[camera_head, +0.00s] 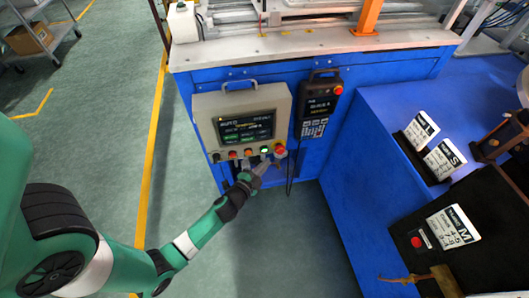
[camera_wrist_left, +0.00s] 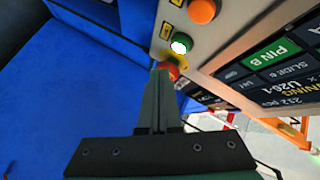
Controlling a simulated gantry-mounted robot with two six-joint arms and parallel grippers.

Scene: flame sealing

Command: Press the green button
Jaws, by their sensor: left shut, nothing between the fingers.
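The green button (camera_head: 264,150) glows in the lower row of a grey control panel (camera_head: 208,117). In the left wrist view the lit green button (camera_wrist_left: 181,46) has a whitish centre and a green edge. My left gripper (camera_head: 262,168) is just below the button row in the head view, fingers shut and empty. In the left wrist view the closed fingertips (camera_wrist_left: 160,73) are beside the red emergency button (camera_wrist_left: 169,71) and partly cover it. They appear slightly short of the green button; whether they touch anything cannot be told. My right gripper is not in view.
An orange button (camera_wrist_left: 202,10) is on the other side of the green one. The panel's screen (camera_head: 244,127) is above the row. A handheld pendant (camera_head: 320,103) hangs to the right. Blue machine walls (camera_head: 345,175) stand right of the arm; open floor lies below.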

